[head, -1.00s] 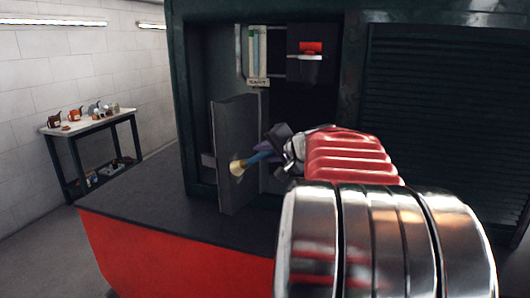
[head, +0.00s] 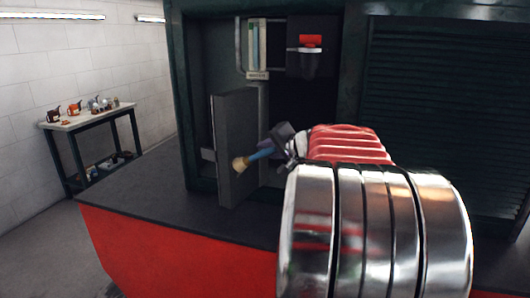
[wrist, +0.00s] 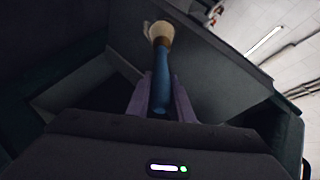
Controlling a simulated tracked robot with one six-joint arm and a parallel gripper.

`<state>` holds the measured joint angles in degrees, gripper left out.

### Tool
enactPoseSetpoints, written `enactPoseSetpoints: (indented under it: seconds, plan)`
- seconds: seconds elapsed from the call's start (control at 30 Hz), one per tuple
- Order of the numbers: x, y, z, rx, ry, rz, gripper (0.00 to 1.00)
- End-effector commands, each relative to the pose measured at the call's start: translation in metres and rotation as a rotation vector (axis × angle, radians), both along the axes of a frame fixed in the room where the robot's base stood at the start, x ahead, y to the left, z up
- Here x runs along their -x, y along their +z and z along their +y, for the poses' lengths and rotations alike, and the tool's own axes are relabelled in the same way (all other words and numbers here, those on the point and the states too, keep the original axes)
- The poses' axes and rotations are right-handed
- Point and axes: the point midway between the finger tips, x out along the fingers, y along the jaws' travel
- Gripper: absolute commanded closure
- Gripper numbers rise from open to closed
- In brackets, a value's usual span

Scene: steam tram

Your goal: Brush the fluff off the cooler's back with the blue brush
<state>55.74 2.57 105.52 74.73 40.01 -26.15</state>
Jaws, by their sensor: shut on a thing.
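The blue brush is in my gripper (head: 280,146), which is shut on its blue handle (head: 262,154). Its pale tan bristles (head: 240,163) point left, in front of a grey upright slab (head: 232,120) that juts from the open cabinet; this appears to be the cooler. In the wrist view my purple fingers (wrist: 163,98) flank the blue handle (wrist: 161,75). The bristles (wrist: 160,34) lie over the grey slab face (wrist: 205,55). I cannot tell whether they touch it. No fluff can be made out.
The dark green cabinet (head: 350,100) surrounds the slab. Inside hang a red-topped fitting (head: 310,42) and a pale gauge-like part (head: 257,48). A louvred panel (head: 445,120) is at right. The black ledge (head: 145,185) is clear. A side table (head: 90,119) with several small pots stands at far left.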

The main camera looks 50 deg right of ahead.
Motion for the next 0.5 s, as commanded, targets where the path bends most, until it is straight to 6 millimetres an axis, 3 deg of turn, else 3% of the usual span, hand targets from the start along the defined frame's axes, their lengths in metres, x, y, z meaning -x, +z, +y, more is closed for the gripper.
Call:
enactPoseSetpoints:
  seconds: [0.2,0.5]
  plan:
    - [-0.0028,0.0,-0.011,0.0,0.0,0.0,1.0]
    - [-0.003,0.0004,-0.0114,0.0,0.0,-0.001,1.0]
